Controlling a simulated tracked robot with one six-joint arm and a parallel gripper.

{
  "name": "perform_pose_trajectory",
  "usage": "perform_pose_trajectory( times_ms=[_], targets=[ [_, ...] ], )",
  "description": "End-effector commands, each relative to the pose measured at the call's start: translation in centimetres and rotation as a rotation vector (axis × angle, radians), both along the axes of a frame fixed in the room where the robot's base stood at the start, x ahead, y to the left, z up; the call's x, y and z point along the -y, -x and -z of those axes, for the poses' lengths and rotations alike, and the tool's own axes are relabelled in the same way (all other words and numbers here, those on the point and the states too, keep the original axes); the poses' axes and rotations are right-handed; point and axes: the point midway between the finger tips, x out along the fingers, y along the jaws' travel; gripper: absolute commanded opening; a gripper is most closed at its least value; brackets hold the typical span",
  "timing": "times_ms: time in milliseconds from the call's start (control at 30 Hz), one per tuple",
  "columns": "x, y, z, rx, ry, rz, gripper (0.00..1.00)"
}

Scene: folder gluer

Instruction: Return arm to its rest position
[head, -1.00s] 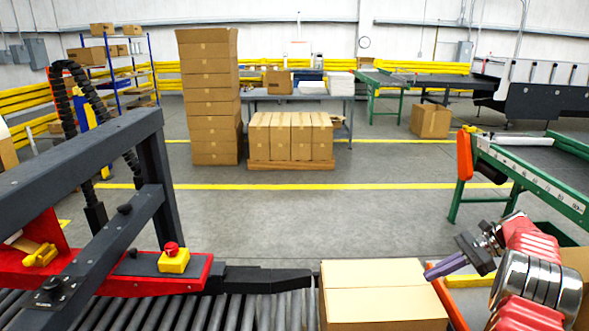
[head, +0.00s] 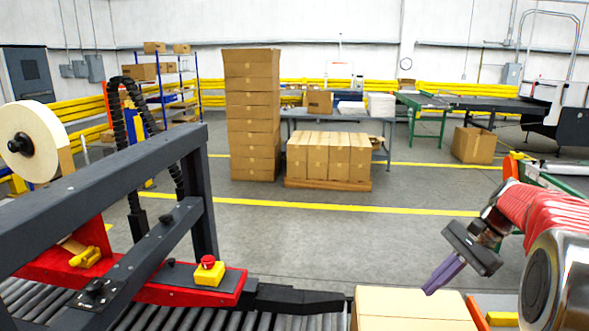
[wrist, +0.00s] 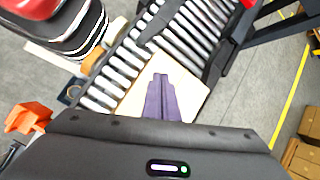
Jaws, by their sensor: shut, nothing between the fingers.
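My gripper (head: 441,276) is at the right of the head view, at the end of my red-sleeved arm. Its purple fingers are together with nothing between them and point down and left. It hangs in the air above and behind a closed cardboard box (head: 415,303) at the bottom edge. In the wrist view the shut fingers (wrist: 163,80) show in front of the box's top (wrist: 195,92), which sits at the end of the roller conveyor (wrist: 120,72). I cannot tell the exact gap between fingers and box.
A dark-framed taping machine (head: 105,190) with a red-and-yellow stop button (head: 209,271) stands at the left over the rollers. A tall carton stack (head: 252,115) and a loaded pallet (head: 328,184) stand farther back. The floor between is clear.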

Motion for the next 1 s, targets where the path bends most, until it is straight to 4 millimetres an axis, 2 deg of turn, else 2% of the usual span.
perform_pose_trajectory(
  times_ms=[100, 500, 1000],
  targets=[
    [-2.2, 1.3, -1.3, 0.042, 0.056, -0.062, 0.00],
    [-7.8, 6.4, -3.9, 0.187, 0.240, -0.275, 0.00],
    [-12.9, 13.9, -4.7, 0.381, 0.460, -0.563, 0.00]
  ],
)
